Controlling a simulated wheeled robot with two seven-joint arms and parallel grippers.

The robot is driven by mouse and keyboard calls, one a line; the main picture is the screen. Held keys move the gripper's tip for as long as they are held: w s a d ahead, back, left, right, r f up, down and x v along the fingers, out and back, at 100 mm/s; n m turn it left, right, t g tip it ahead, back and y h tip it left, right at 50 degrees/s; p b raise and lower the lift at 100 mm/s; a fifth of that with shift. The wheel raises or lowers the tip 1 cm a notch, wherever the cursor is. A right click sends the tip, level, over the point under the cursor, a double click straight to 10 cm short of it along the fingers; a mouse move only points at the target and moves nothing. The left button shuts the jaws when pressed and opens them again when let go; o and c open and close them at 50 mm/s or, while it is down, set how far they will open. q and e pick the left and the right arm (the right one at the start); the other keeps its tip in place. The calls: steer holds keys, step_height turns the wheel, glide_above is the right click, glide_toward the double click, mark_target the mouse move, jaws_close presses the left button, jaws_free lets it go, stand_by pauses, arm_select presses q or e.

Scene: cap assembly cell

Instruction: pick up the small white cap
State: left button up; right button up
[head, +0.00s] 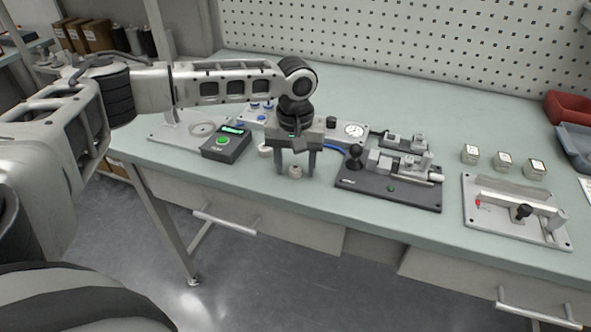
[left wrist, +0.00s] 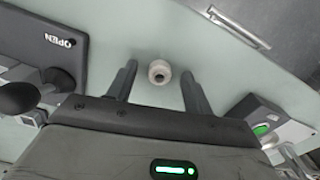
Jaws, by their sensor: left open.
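The small white cap (head: 296,171) stands on the pale green bench top near its front edge. Whether the fingertips are level with the cap, I cannot tell. My right gripper does not show.
A control box (head: 226,141) with a green button stands left of my gripper, beside a small white ring-shaped part (head: 265,150). A dark fixture (head: 390,190) stands close on the right. Farther right are a plate with a lever (head: 515,225) and three small blocks (head: 503,160).

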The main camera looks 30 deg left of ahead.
arm_select(q)
steer(key=c, duration=0.8)
steer(key=shift+r, duration=0.1)
